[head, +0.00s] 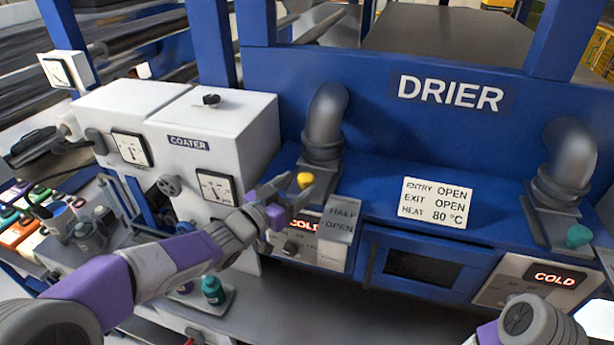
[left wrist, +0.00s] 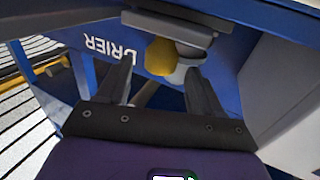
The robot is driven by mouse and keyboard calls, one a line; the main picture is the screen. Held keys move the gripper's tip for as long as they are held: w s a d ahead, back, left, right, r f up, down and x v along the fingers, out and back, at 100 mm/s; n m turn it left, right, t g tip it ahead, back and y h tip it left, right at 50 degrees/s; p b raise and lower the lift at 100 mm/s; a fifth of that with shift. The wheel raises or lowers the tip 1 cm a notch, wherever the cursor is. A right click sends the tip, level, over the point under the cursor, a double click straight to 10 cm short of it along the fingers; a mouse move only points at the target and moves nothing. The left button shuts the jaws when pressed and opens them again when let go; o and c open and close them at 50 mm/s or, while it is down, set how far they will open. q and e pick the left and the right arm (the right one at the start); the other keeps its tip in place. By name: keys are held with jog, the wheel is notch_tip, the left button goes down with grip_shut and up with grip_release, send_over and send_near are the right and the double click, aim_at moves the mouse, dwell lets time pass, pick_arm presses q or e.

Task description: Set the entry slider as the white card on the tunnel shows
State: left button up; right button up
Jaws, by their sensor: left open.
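The white card (head: 437,206) on the drier's front reads entry OPEN, exit OPEN, heat 80 °C. The entry slider's yellow knob (head: 305,180) is at the foot of the left duct; it also shows in the left wrist view (left wrist: 160,57), ahead of the fingers. My left gripper (head: 291,190) is open, its fingertips close to the yellow knob; whether they touch it I cannot tell. In the left wrist view the two fingers (left wrist: 160,85) stand apart with the knob just beyond and between them. The teal knob (head: 579,236) is at the right duct. My right gripper is not in view.
A grey plate (head: 340,224) marked HALF and OPEN stands right of my left gripper. Two displays read COLD, one on the left panel (head: 304,225) and one on the right (head: 555,276). The white coater (head: 215,130) stands left of the drier, near my left arm.

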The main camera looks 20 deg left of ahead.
aim_at(301, 184)
pick_arm(q)
jog(key=shift+x, duration=1.95)
grip_shut()
